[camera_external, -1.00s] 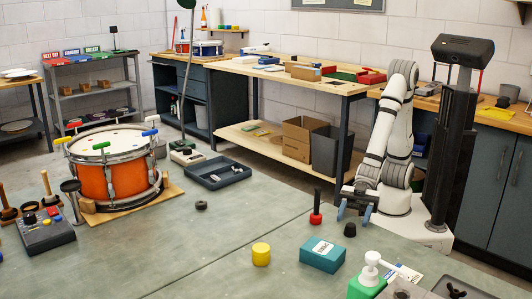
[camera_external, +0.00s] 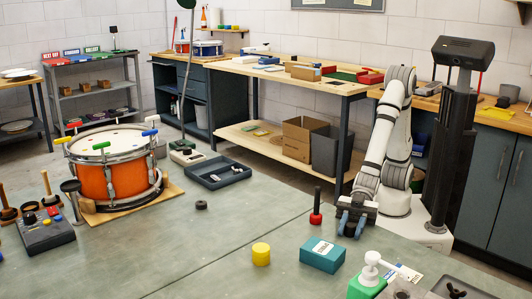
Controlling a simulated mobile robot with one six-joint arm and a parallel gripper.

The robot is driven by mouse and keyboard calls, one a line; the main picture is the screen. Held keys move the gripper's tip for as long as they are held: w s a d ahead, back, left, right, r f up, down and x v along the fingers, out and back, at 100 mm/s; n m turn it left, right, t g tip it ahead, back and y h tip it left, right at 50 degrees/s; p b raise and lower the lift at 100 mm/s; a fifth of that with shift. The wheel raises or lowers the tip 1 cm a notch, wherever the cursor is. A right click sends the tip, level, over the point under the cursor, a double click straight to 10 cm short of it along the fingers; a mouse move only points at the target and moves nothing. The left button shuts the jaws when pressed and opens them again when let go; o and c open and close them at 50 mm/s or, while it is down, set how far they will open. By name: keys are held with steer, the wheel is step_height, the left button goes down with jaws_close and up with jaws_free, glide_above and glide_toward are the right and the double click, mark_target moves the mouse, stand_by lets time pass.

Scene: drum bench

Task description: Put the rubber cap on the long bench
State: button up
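My gripper (camera_external: 352,228) is low over the grey-green table top in front of my base, pointing down. Its two blue fingers stand apart, with a narrow dark gap between them. A small black cap, seen there earlier and probably the rubber cap, is now hidden at the fingers. I cannot tell whether they touch or grip it. A wooden-topped bench (camera_external: 316,83) runs along the back wall and looks like the long bench. Small items, boxes and red and green trays lie on its top.
A red-based black post (camera_external: 316,210) stands just left of my gripper. A teal box (camera_external: 323,255), a yellow cylinder (camera_external: 261,254) and a white pump bottle (camera_external: 371,270) are nearer the camera. A black ring (camera_external: 201,205) and orange drum (camera_external: 106,182) are further left.

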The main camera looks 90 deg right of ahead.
mark_target(350, 225)
steer(key=c, duration=0.5)
